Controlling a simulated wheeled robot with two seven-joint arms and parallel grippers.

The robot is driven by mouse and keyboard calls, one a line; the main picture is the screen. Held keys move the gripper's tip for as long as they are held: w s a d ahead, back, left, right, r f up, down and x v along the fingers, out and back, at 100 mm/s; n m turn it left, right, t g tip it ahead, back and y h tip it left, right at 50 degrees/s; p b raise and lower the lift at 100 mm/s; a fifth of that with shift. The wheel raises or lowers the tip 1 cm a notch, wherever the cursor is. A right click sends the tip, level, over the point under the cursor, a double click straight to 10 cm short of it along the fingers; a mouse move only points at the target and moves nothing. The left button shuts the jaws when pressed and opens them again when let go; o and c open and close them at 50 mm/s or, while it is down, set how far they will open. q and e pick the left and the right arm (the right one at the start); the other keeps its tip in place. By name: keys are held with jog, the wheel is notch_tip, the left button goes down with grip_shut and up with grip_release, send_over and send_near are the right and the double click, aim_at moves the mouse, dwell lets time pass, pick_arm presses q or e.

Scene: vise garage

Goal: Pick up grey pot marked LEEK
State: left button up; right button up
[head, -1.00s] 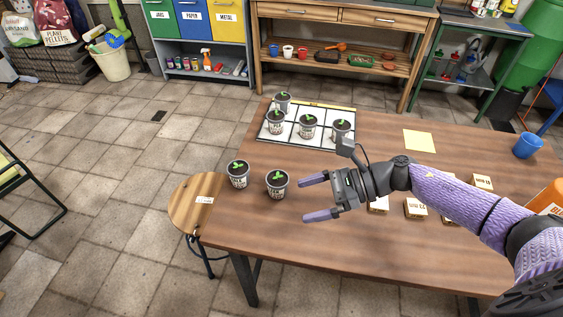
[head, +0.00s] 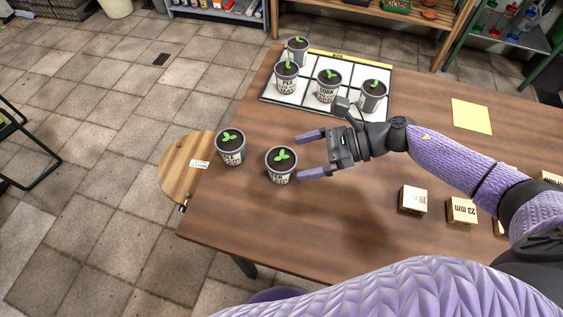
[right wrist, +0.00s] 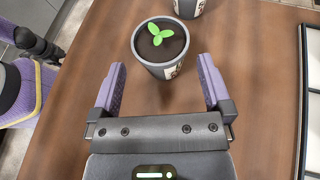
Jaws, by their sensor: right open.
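Two grey pots with green seedlings stand upright near the table's left end, a nearer pot (head: 281,166) and a farther-left pot (head: 231,148). Their labels are too small to read surely, so I cannot tell which says LEEK. My right gripper (head: 299,155) is open and empty, just right of the nearer pot, its fingers pointing at it. In the right wrist view this pot (right wrist: 160,48) sits just ahead of the open fingers, roughly centred between them. A second pot (right wrist: 188,8) is cut off at the top edge. My left gripper is not in view.
Several more potted seedlings stand on a white gridded tray (head: 299,103) at the back. A round wooden stool (head: 181,170) is by the left edge. Wooden blocks (head: 412,200) lie right, under my right arm, and a yellow sheet (head: 471,116) lies behind. The front left tabletop is clear.

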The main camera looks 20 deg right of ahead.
aim_at(287, 158)
jog(key=x, duration=0.5)
jog(key=shift+w+a, duration=0.15)
jog(key=shift+a, duration=0.1)
jog(key=c, duration=1)
jog(key=shift+r, duration=0.15)
jog(key=shift+c, duration=0.2)
